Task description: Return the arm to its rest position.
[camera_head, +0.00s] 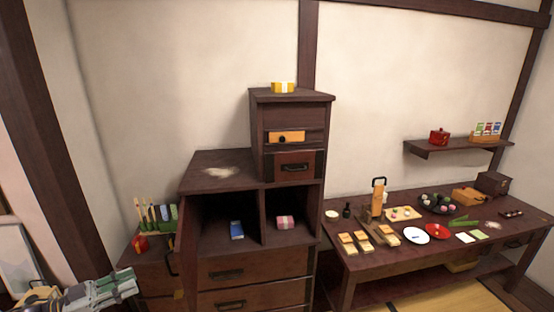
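My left gripper (122,286) is at the bottom left corner, its grey-green fingers pointing right. It is in front of the low left part of the dark wooden cabinet (222,178) and I see no object held in it. The fingers lie nearly side by side from this angle, so I cannot tell whether they are open or shut. Part of my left arm (38,297) shows at the corner. My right gripper is not in view.
A red object (139,243) and a rack of upright items (156,218) stand on the low cabinet just above my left gripper. A laden table (344,262) stands to the right.

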